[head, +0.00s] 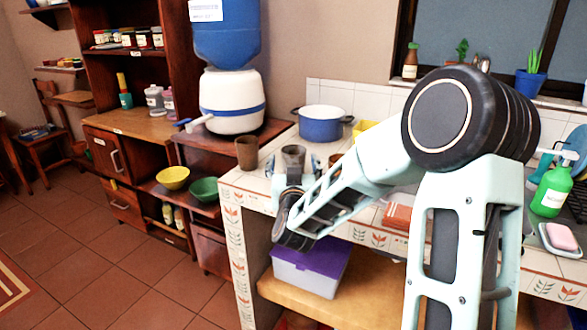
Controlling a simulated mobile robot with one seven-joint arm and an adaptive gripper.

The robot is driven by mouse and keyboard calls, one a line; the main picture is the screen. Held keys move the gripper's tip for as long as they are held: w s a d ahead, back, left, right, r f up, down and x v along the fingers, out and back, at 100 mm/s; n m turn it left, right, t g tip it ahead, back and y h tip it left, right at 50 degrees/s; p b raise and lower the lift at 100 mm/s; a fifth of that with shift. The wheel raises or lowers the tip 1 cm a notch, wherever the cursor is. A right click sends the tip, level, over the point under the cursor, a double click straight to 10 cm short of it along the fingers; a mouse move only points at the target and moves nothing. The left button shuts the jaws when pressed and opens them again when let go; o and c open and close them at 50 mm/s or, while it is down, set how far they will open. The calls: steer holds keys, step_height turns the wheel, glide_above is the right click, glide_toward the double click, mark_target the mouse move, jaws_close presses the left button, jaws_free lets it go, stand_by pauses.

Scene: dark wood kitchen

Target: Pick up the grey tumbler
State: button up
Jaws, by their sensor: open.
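The grey tumbler (293,155) stands upright near the left end of the tiled counter (268,150). Its upper part shows just beyond my gripper (292,168), and its lower part is hidden behind the gripper and wrist. My gripper is open, with its fingers at the left and right of the tumbler in the picture. I cannot tell from this one view whether the fingers touch it or how far they reach around it.
A brown tumbler (246,153) stands close on the left, at the counter's edge. Another brownish cup (335,160) is partly hidden on the right. A blue pot (321,124) stands behind. A purple-lidded box (311,266) sits on the shelf below.

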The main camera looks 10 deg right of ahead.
mark_target(293, 146)
steer(key=shift+w+d+r, duration=0.1)
steer(key=shift+w+d, duration=0.05)
steer(key=shift+w, duration=0.7)
steer(key=shift+w+d+r, duration=0.1)
steer(key=shift+w+d, duration=0.1)
steer(key=shift+w, duration=0.65)
steer(key=shift+w+d+r, duration=0.1)
steer(key=shift+w+d, duration=0.05)
steer(key=shift+w, duration=0.7)
steer(key=shift+c, duration=0.7)
steer(key=c, duration=1.2)
steer(key=shift+o, duration=0.2)
